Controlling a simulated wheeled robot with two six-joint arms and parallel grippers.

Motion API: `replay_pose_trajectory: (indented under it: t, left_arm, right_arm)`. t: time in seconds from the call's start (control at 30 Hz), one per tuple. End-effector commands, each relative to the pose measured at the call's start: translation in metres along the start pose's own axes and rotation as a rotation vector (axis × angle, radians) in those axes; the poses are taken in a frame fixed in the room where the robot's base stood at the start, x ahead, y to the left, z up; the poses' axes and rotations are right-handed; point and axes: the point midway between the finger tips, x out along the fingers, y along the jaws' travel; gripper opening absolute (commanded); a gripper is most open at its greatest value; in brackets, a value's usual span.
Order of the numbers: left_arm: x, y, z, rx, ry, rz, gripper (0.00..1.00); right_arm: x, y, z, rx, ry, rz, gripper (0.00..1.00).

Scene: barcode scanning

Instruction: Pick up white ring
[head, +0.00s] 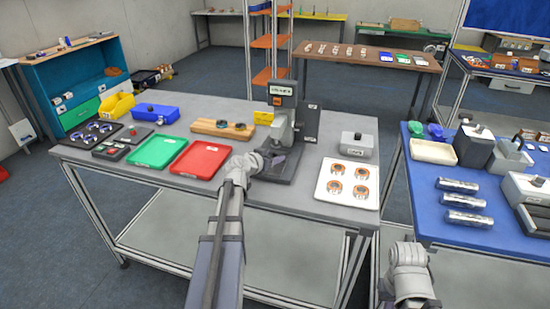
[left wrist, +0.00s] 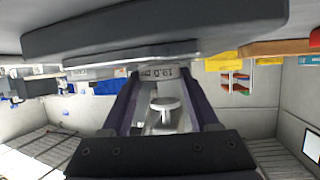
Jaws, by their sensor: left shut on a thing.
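My left gripper (head: 275,159) reaches over the grey work table to the base of a dark grey upright device (head: 283,108). In the left wrist view its two dark fingers (left wrist: 160,76) are shut on a pale ring-like piece (left wrist: 157,72) with printed characters, seen edge-on at the tips. In the head view the held piece is hidden by the gripper and too small to make out. A white tray (head: 348,199) with several orange-and-white rings stands to the right of the device. My right arm shows at the bottom right, but its gripper cannot be made out.
Left of the device are a red tray (head: 207,160), a green tray (head: 155,153), a wooden block (head: 222,129) and a black ring tray (head: 84,133). A grey box (head: 357,146) stands behind the white tray. A blue table (head: 430,190) with metal cylinders is at right.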

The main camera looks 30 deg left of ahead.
Motion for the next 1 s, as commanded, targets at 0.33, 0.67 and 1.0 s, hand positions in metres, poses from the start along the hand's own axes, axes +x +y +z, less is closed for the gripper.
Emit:
replay_pose_trajectory:
  t: [0.33, 0.67, 1.0]
  left_arm:
    - [0.0, -0.0001, 0.0001, 0.0, 0.0, 0.0, 0.0]
    - [0.0, -0.0001, -0.0003, 0.0, 0.0, 0.0, 0.0]
    - [-0.0006, 0.0053, -0.0098, 0.001, 0.001, 0.001, 0.0]
  right_arm:
    - [0.0, 0.0, 0.0, 0.0, 0.0, 0.0, 0.0]
    - [-0.0002, 0.0, 0.0, 0.0, 0.0, 0.0, 0.0]
    - [-0.0091, 0.0009, 0.0005, 0.0, 0.0, 0.0, 0.0]
